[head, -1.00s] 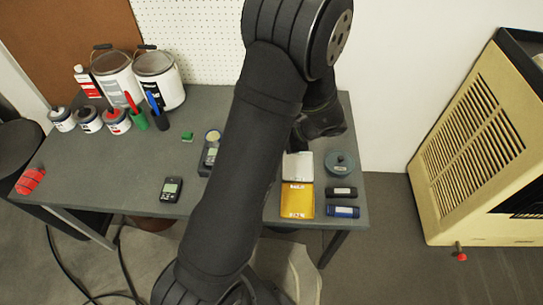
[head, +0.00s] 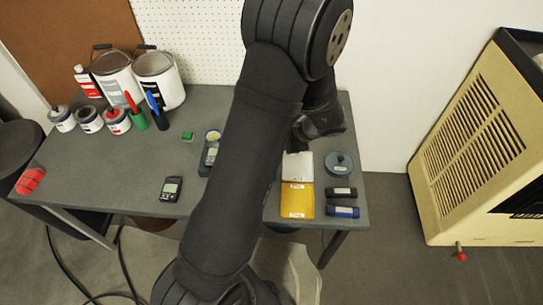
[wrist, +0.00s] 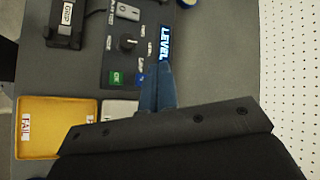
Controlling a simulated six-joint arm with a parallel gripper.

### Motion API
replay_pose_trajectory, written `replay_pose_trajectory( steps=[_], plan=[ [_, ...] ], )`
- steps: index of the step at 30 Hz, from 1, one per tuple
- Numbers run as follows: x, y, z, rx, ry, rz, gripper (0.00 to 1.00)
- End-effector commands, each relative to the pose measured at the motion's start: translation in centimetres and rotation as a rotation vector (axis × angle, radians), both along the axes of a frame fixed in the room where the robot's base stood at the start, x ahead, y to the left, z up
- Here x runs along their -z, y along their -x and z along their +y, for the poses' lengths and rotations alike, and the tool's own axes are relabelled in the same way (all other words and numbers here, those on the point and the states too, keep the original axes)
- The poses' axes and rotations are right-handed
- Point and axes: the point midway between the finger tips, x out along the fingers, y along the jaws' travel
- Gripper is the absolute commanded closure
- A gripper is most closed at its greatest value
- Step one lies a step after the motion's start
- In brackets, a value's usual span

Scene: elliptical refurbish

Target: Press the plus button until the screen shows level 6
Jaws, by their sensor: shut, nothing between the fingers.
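In the wrist view, a dark control panel (wrist: 122,55) carries a screen (wrist: 165,42) with the glowing blue word LEVEL, seen sideways. No level number can be read; my fingers cover the area beside the word. The panel has a round knob (wrist: 128,42), a green button (wrist: 116,78) and a blue button (wrist: 140,78). I cannot make out a plus sign; part of the panel is behind my fingers. My gripper (wrist: 161,68) is shut and empty, its blue fingers over the panel beside the blue button. Contact cannot be told. In the head view my arm hides the panel.
A yellow tray (wrist: 70,106) lies near the panel, with a dark device (wrist: 68,20) beyond. In the head view, paint cans (head: 159,80), small pots (head: 89,119) and a handheld meter (head: 171,189) stand on the grey table (head: 110,178). A beige heater (head: 470,150) stands right.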

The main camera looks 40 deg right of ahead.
Motion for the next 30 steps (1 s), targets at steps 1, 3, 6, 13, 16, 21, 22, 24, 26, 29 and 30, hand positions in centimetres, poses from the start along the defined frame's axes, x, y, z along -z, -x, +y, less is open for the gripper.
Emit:
replay_pose_trajectory(
  steps=[1,3,6,13,16,21,22,24,26,29,30],
  plan=[
    [0.0,0.0,0.0,0.000,0.000,0.000,1.00],
    [0.0,0.0,0.0,0.000,0.000,0.000,1.00],
    [-0.6,0.0,0.0,0.000,0.002,-0.001,1.00],
    [-3.6,0.0,-0.1,-0.001,0.004,-0.001,1.00],
    [-3.9,0.0,0.0,0.001,0.001,0.000,1.00],
    [-3.8,0.0,0.0,0.000,0.000,0.000,1.00],
    [-3.8,0.0,0.0,0.000,0.000,0.000,1.00],
    [-3.6,0.0,0.0,0.001,-0.001,0.000,1.00],
    [-3.3,0.0,0.0,0.000,-0.001,0.000,1.00],
    [-2.4,0.0,0.0,-0.001,-0.004,0.000,1.00],
    [-2.0,0.0,0.0,0.000,-0.004,0.001,1.00]
  ],
)
